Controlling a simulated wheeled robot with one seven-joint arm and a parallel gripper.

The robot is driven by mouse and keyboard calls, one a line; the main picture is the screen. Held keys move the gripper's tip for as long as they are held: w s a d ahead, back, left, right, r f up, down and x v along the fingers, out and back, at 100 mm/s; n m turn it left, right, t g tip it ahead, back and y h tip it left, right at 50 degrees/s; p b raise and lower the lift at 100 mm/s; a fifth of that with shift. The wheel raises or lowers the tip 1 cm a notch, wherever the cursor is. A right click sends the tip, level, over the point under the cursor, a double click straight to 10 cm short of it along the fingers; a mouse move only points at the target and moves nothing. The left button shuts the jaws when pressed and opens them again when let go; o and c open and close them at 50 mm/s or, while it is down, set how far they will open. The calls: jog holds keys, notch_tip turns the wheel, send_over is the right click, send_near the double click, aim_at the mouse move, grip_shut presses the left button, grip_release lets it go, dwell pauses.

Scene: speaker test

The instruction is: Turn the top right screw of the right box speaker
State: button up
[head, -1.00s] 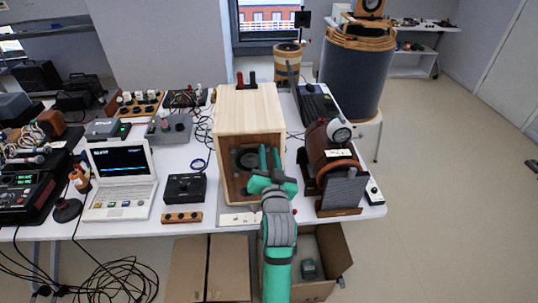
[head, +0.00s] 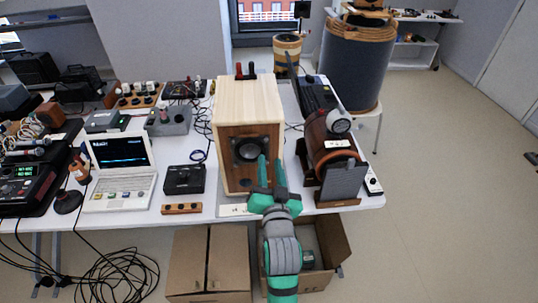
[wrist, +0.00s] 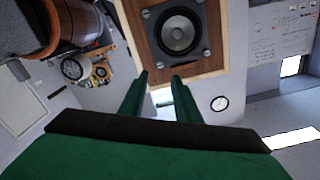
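The box speaker (head: 249,112) is a pale wooden cabinet with a brown front, standing on the white table. Its round driver (head: 247,150) sits in a dark square frame; the driver also shows in the wrist view (wrist: 178,32), which looks upside down. Screws show at the frame's corners. The top right screw (wrist: 155,59) appears at the frame's lower left in the wrist view. My gripper (head: 270,160) is in front of the speaker's right side. In the wrist view its green fingers (wrist: 160,76) are apart and empty, with that screw just beyond the gap.
A brown barrel-shaped device (head: 328,145) with a grey panel stands close on the right. A black box (head: 184,179) and a laptop (head: 120,165) are on the left.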

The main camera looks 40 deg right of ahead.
jog(key=shift+v, duration=0.95)
jog(key=shift+w+a, duration=0.1)
jog(key=s+a+f+n+y, duration=0.25)
jog(key=s+a+f, duration=0.25)
jog(key=a+f, duration=0.35)
jog(key=s+a+f+n+y, duration=0.2)
jog(key=s+a+f+n, duration=0.25)
jog(key=a+f, duration=0.4)
jog(key=s+a+f+n+y, duration=0.1)
jog(key=s+a+n+y, duration=0.1)
jog(key=s+a, duration=0.5)
jog(key=s+a+n+y, duration=0.2)
jog(key=s+a, duration=0.5)
jog(key=s, duration=0.5)
jog(key=shift+s+a+f+y, duration=0.3)
jog(key=shift+s+f+y, duration=0.05)
